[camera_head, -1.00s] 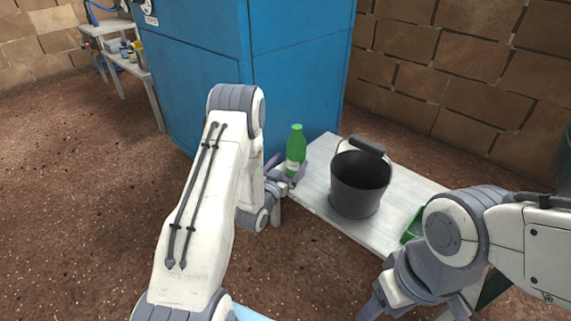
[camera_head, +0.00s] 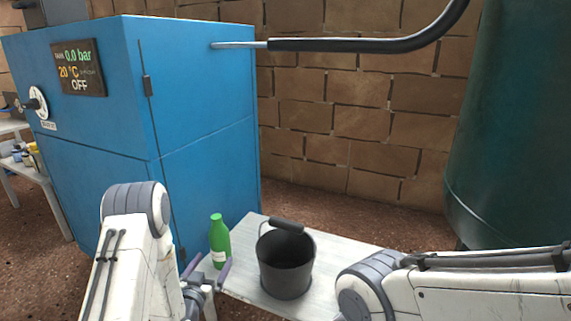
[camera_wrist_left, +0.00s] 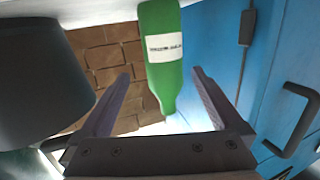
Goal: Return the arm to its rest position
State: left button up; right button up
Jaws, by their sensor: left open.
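My left gripper (camera_head: 209,268) is open, its two purple-grey fingers close to the lower part of a green bottle (camera_head: 219,241). The bottle stands upright on the left end of a pale table. In the left wrist view the bottle (camera_wrist_left: 163,50) shows upside down, with a white label, in the gap between the two spread fingers (camera_wrist_left: 160,88). I cannot tell whether the fingers touch it. My left arm (camera_head: 133,240) comes in from the lower left. My right arm (camera_head: 470,292) shows at the lower right; its gripper is outside the frame.
A dark bucket (camera_head: 287,268) stands on the pale table (camera_head: 335,262), right of the bottle. A blue cabinet (camera_head: 205,120) with a display (camera_head: 78,68) is behind on the left. A black-sleeved pipe (camera_head: 350,45) runs from it. A large dark green tank (camera_head: 515,130) stands at right.

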pick_arm(q)
jog(key=shift+w+d+r+g, duration=0.4)
jog(key=shift+r+g, duration=0.1)
jog(key=shift+g, duration=0.2)
jog(key=shift+s+d+r+g, duration=0.2)
jog(key=shift+d+g, duration=0.1)
jog(key=shift+g, duration=0.4)
jog(key=s+d+r+g, duration=0.3)
jog(key=s+g, duration=0.3)
jog(key=s, duration=0.5)
jog(key=s+d+r+g, duration=0.3)
jog(key=s+g, duration=0.2)
jog(key=s, duration=0.5)
jog(key=s+d+r+m+g+p, duration=0.1)
jog(key=s+d+r+m+p, duration=0.1)
jog(key=s+d+r+p, duration=0.4)
jog(key=s+d+r+m+g+p, duration=0.1)
jog(key=s+d+r+m+p, duration=0.2)
jog(key=r, duration=0.5)
jog(key=s+d+r+m+g+p, duration=0.1)
jog(key=s+d+r+m+p, duration=0.1)
jog(key=s+d+r+p, duration=0.4)
notch_tip(320, 180, up, 38)
jog(key=a+p, duration=0.1)
jog(key=p, duration=3.6)
jog(key=shift+w+a+n+p, duration=0.25)
jog(key=shift+a+n+p, duration=0.05)
jog(key=shift+a+p, duration=0.05)
